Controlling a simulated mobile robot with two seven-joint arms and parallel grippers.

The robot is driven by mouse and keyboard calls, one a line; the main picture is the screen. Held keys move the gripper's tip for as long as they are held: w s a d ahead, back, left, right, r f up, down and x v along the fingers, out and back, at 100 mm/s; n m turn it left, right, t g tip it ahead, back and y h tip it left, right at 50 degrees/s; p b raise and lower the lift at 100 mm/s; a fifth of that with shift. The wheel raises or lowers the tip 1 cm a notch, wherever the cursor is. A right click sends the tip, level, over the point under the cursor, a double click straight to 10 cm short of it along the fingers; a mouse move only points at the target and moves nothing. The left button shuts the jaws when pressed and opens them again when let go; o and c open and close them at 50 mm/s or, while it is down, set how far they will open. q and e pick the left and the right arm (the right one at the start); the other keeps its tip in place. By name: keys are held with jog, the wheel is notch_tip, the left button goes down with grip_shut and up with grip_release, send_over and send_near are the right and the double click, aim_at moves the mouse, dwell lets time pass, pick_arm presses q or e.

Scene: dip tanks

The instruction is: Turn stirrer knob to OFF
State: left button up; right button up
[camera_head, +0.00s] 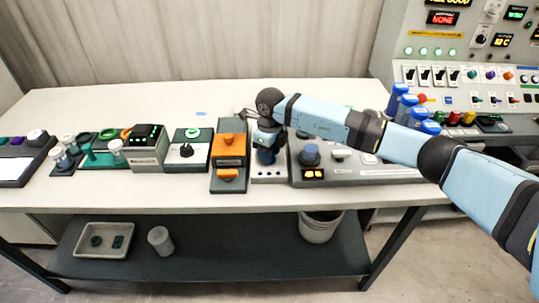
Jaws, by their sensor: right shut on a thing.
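My right gripper (266,152) points down over a narrow pale box (268,175) near the middle of the table. It is shut on a dark blue knob (266,158) on that box, and the gripper and wrist hide most of it. I cannot read an OFF label or the knob's setting. A larger blue knob (309,154) stands on the grey unit (345,172) just right of it, above a lit orange display. A black knob (186,151) sits on a white-faced unit further left. My left gripper is not in view.
An orange-blocked unit (229,146) stands close left of the gripper. My right arm crosses over the grey unit and near several blue-capped bottles (406,104). A control panel (460,75) stands at the right. The table's front strip (150,192) is clear.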

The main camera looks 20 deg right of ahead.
jog(key=shift+n, duration=0.3)
jog(key=o, duration=0.9)
notch_tip(320, 180, up, 14)
jog(key=shift+w+d+f+b, duration=0.1)
jog(key=shift+w+d+b, duration=0.05)
jog(key=shift+b, duration=0.25)
